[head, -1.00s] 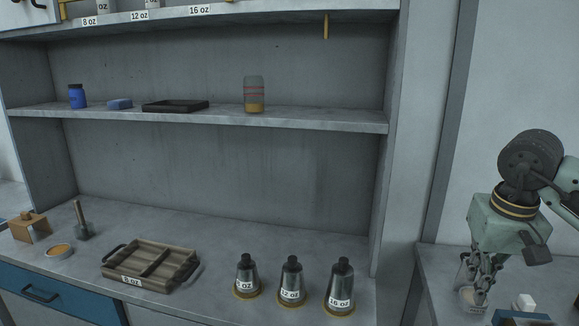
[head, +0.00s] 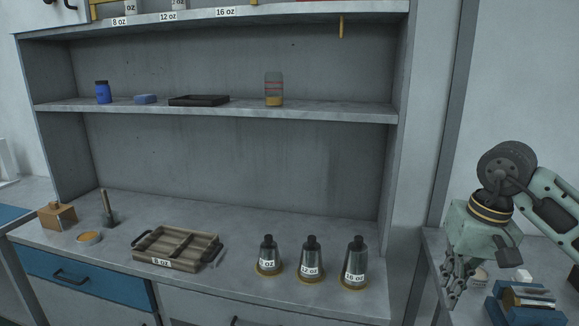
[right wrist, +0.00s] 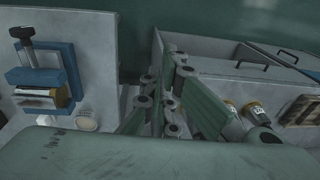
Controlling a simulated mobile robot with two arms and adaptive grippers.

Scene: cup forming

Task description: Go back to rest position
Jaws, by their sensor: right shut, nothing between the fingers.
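My right gripper (head: 456,284) hangs fingers-down at the right of the head view, over the front left part of the side table (head: 434,248). Its fingers are together with nothing between them. The same gripper (right wrist: 168,105) fills the middle of the right wrist view, its linkages folded together. A small pale cup (head: 481,277) stands just right of the fingers in the head view; they look apart from it. The pale round thing (right wrist: 85,122) left of the fingers in the right wrist view seems to be the same cup. My left gripper is not in view.
Three metal cup forms (head: 311,262) stand at the right of the workbench (head: 215,218). A divided wooden tray (head: 176,248) lies left of them. A blue fixture (head: 510,305) and a small white block (head: 523,276) sit right of my right gripper.

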